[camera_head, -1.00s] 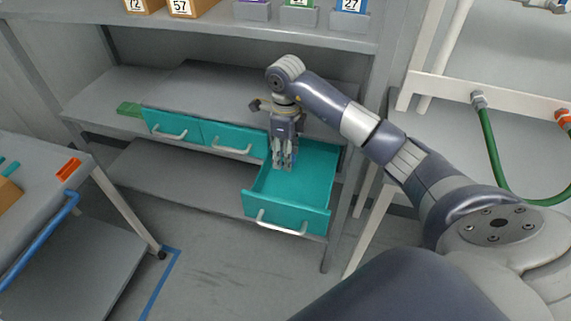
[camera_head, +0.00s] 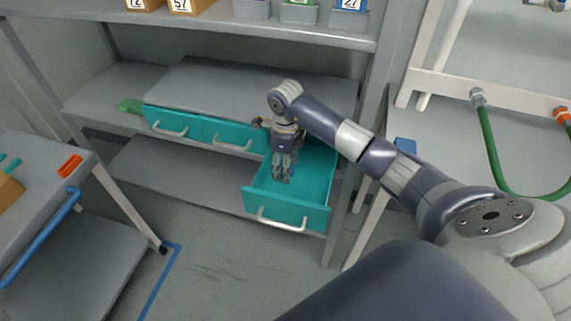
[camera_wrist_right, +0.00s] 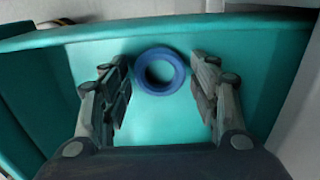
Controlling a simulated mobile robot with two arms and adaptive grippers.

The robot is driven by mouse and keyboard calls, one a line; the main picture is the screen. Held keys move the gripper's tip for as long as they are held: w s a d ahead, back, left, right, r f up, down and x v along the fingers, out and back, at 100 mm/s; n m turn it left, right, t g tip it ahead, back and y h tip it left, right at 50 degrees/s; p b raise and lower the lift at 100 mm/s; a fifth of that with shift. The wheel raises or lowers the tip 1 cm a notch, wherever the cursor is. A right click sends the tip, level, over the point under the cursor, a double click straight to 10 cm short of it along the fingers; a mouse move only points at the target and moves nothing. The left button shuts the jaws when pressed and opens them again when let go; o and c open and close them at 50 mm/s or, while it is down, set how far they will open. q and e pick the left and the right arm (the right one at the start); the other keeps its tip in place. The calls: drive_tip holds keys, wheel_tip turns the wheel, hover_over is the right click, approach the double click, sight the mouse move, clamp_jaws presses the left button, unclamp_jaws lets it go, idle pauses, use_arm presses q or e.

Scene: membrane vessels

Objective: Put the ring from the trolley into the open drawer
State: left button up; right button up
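The blue ring (camera_wrist_right: 159,71) is inside the open teal drawer (camera_head: 312,181), seen in the right wrist view between my two right fingers. A gap shows on both sides of the ring, so the fingers are apart from it. My right gripper (camera_head: 281,178) reaches down into the drawer with its fingers open; they also show in the right wrist view (camera_wrist_right: 160,85). In the head view the ring is mostly hidden by the fingers. The trolley (camera_head: 42,146) stands at the left. My left gripper is out of view.
Two closed teal drawers (camera_head: 180,126) sit left of the open one under the grey shelf. An orange block (camera_head: 70,166) lies on the trolley. Bins and boxes (camera_head: 298,14) line the upper shelf. A white frame with a green hose (camera_head: 492,150) stands at the right.

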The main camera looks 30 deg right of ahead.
idle(0.3)
drive_tip(key=shift+r, duration=0.25)
wheel_tip(320, 180, up, 12)
drive_tip(key=b, duration=0.2)
idle(0.4)
